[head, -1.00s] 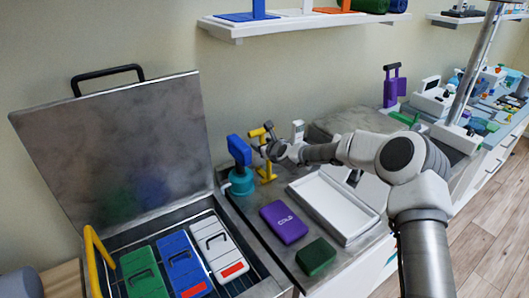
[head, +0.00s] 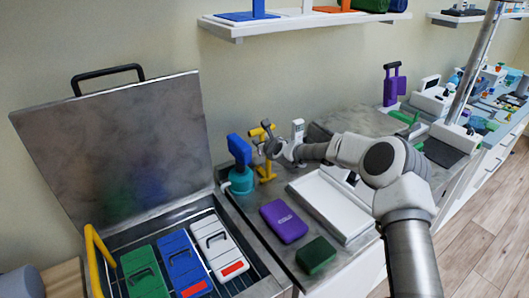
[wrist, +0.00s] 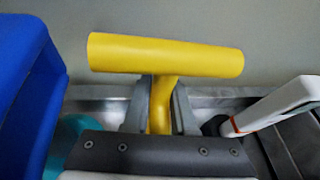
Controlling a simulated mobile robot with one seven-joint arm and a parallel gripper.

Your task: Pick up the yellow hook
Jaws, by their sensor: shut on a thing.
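The yellow hook (head: 266,172) stands upright on the counter near the wall, with a crossbar at its top. In the wrist view the yellow hook (wrist: 165,55) fills the middle, its crossbar lying level above its stem. My gripper (head: 266,149) reaches it from the right. In the wrist view my gripper (wrist: 160,112) has one finger on each side of the stem, just under the crossbar, and is shut on it. The lower stem is hidden behind my gripper in the wrist view.
A blue-headed tool on a teal base (head: 239,180) stands close on the left. A white device (head: 298,129) stands to the right. A purple cold pack (head: 284,221), a green block (head: 316,255) and a white tray (head: 325,210) lie in front. An open-lidded metal tank (head: 115,160) is at left.

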